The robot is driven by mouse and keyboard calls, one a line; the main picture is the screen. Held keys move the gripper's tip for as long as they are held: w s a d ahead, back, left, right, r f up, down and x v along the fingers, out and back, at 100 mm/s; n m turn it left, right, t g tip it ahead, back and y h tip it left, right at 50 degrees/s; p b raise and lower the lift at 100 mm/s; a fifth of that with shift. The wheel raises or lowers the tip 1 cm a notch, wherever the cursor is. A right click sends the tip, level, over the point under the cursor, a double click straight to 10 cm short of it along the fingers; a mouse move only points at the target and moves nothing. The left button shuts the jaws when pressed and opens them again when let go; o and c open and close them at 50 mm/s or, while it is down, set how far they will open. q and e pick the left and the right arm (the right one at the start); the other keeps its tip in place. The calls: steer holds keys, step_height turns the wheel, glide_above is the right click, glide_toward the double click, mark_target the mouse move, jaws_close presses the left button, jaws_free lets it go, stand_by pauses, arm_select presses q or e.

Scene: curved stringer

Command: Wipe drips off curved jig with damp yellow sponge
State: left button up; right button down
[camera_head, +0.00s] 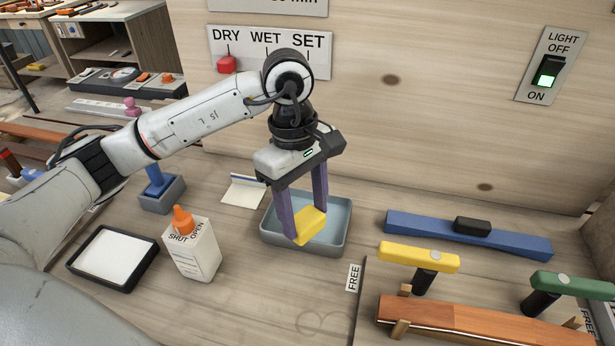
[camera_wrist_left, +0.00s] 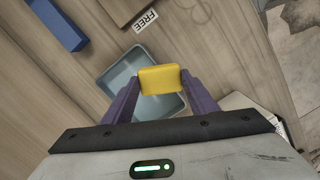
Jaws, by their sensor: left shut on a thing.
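The yellow sponge (camera_head: 309,226) is held between the two purple fingers of my left gripper (camera_head: 306,222), which is shut on it. The sponge also shows in the left wrist view (camera_wrist_left: 160,79), between the fingertips there. In the head view they are over a grey-blue tray (camera_head: 343,238); I cannot tell whether the sponge touches the tray. A reddish-brown curved wooden piece (camera_head: 480,322) lies at the lower right, with small wooden blocks against it. No drips can be made out. My right gripper is not in view.
A yellow-topped clamp (camera_head: 418,257) and a green-topped clamp (camera_head: 572,285) stand near the wooden piece. A long blue block (camera_head: 430,228) lies behind. A glue carton (camera_head: 192,250) and a black-rimmed white tray (camera_head: 112,258) stand left. Bare bench lies in front of the grey-blue tray.

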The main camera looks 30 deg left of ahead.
mark_target(307, 207)
arm_select(q)
steer(key=w+a+n+t+p, duration=0.1)
steer(key=w+a+n+t, duration=0.3)
steer(key=n, duration=1.1)
steer(key=shift+w+d+f+g+y+b, duration=0.1)
steer(key=shift+w+d+f+g+b, duration=0.15)
steer(key=shift+f+g+b, duration=0.45)
steer(key=shift+w+d+f+g+y+b, duration=0.2)
steer(key=shift+f+b, duration=0.25)
steer(key=shift+f, duration=0.6)
steer(key=shift+w+d+f+g+b, duration=0.15)
steer(key=shift+d+f+g+b, duration=0.15)
steer(key=shift+f+b, duration=0.45)
steer(key=shift+f, duration=0.2)
steer(key=shift+f+b, duration=0.35)
steer(key=shift+f, duration=0.25)
steer(key=shift+r, duration=0.15)
step_height(307, 207, up, 7)
steer(key=p, duration=0.4)
steer(key=shift+p, duration=0.3)
